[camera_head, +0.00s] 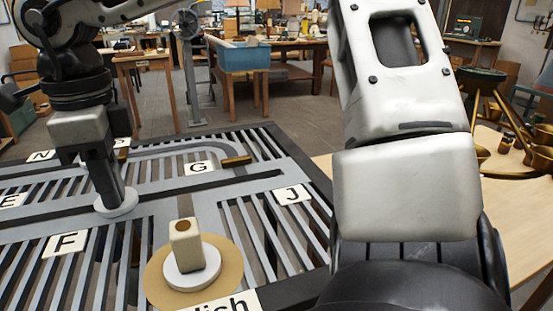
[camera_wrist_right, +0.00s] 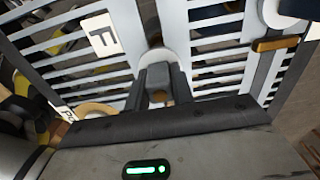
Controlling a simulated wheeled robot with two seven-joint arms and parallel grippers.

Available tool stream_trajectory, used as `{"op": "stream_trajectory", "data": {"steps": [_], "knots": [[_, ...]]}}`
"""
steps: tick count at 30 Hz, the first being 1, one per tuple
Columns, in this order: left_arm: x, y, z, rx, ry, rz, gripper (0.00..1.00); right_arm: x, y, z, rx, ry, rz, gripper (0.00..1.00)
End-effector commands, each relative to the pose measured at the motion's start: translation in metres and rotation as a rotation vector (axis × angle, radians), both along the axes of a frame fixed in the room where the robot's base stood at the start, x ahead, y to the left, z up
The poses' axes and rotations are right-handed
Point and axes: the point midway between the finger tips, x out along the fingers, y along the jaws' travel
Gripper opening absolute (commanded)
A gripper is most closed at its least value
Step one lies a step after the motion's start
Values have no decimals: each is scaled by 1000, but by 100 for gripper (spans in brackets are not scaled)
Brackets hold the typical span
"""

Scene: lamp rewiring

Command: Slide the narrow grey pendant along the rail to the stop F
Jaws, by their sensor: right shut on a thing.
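The narrow grey pendant shows mainly as a white round base (camera_head: 118,207) on the grey rail panel (camera_head: 167,207); my fingers hide most of its body. My right gripper (camera_head: 108,188) reaches down over it and is shut on it. In the right wrist view the fingers (camera_wrist_right: 160,80) stand around it, with the white base (camera_wrist_right: 156,58) just beyond. The stop label F (camera_head: 65,243) lies nearer the front and a little left of the base; it also shows in the right wrist view (camera_wrist_right: 103,35). My left gripper is not in view.
A cream block pendant (camera_head: 186,247) stands on a white base over a tan round pad (camera_head: 222,268) at the front. Labels G (camera_head: 199,168) and J (camera_head: 292,194) lie further right. A brass piece (camera_head: 236,161) sits beside G. My large arm link fills the right side.

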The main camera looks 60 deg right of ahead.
Motion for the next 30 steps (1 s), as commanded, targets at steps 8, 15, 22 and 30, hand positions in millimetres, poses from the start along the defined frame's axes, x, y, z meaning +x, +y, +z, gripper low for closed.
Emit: {"op": "stream_trajectory", "data": {"steps": [8,15,22,30], "knots": [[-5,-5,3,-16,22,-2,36,20,21,0,1,1,2,4],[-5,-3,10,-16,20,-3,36,34,34,0,1,1,1,4],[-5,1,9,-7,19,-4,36,35,36,0,1,-1,0,4],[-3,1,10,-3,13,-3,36,35,36,0,1,-1,0,49]]}}
